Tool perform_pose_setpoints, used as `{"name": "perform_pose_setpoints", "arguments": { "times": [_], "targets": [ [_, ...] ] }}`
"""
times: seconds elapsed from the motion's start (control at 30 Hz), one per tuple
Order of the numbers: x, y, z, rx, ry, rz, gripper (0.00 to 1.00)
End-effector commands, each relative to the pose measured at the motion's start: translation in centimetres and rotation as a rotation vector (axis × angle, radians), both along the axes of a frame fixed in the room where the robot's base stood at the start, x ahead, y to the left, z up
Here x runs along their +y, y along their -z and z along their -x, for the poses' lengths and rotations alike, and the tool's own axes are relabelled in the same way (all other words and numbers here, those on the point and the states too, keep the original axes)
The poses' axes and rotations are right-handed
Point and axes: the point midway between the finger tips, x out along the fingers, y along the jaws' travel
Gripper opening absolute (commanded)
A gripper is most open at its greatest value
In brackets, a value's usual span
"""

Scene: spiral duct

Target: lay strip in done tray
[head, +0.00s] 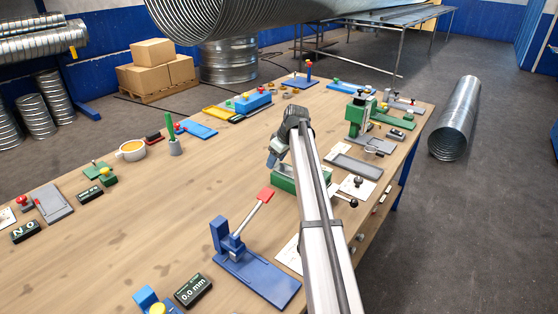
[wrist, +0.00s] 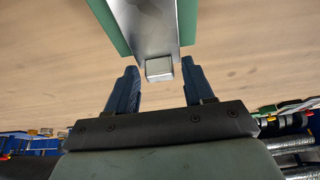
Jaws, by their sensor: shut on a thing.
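My gripper (head: 273,158) is over the middle of the workbench, just above and left of a green open box-like holder (head: 287,181). In the wrist view my gripper (wrist: 160,82) has its two blue fingers on either side of a shiny metal strip (wrist: 150,30), and it is shut on it. The strip's squared end faces the camera. Green edges (wrist: 187,20) show along both sides of the strip; whether the strip touches them I cannot tell. In the head view the strip is not clearly visible. A grey shallow tray (head: 355,166) lies right of my arm; which tray is the done tray I cannot tell.
A blue lever press (head: 250,265) with a red handle stands at the front. A green machine (head: 361,113) stands beyond the grey tray. The bench's left middle is clear.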

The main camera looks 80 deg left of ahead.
Motion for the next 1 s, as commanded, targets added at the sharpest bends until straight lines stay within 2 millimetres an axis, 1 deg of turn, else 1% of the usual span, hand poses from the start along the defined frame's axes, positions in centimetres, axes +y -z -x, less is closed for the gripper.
{"name": "perform_pose_setpoints", "arguments": {
  "times": [0.13, 0.37, 1.0],
  "targets": [
    [0.4, 0.0, 0.4, 0.000, 0.000, 0.000, 0.24],
    [0.5, -0.4, 0.4, 0.000, 0.000, 0.000, 0.24],
    [0.5, -4.4, 0.4, 0.000, 0.001, 0.000, 0.24]
  ]
}}
